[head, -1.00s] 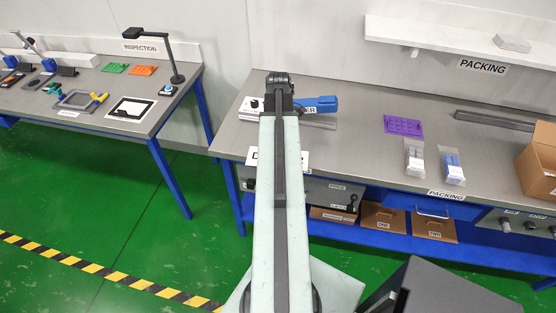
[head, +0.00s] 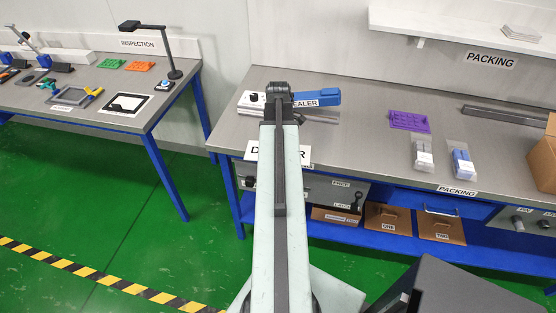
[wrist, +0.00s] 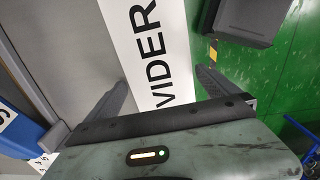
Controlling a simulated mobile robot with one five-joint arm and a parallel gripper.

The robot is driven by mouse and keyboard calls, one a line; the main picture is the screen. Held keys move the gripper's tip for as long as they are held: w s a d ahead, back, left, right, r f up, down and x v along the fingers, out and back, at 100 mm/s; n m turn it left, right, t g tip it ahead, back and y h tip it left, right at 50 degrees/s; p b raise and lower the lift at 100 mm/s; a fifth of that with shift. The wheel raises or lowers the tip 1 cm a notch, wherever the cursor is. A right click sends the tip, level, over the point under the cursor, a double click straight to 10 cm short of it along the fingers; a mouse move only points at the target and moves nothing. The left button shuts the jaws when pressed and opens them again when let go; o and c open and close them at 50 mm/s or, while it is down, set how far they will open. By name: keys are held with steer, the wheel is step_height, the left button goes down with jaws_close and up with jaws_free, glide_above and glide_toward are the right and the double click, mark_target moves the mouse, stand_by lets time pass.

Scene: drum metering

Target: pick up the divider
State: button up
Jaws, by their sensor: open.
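A white plate with black lettering (head: 262,151) lies at the front edge of the packing bench, partly hidden by my arm. In the wrist view its visible letters read "VIDER" (wrist: 152,45). I cannot tell whether this plate is the divider itself or only a label. My gripper (wrist: 161,78) is open above it, with one finger on each side of the lettering and nothing held. In the head view the gripper is hidden behind my arm. No other divider is clearly visible.
The blue sealer (head: 318,97) stands behind my arm on the bench. A purple tray (head: 409,121), two bagged packs (head: 423,153) and a cardboard box (head: 544,155) are to the right. The inspection bench (head: 92,112) is at left. Green floor lies between the benches.

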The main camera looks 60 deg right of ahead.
steer(key=c, duration=1.2)
steer(key=shift+o, duration=0.2)
steer(key=shift+r, duration=0.1)
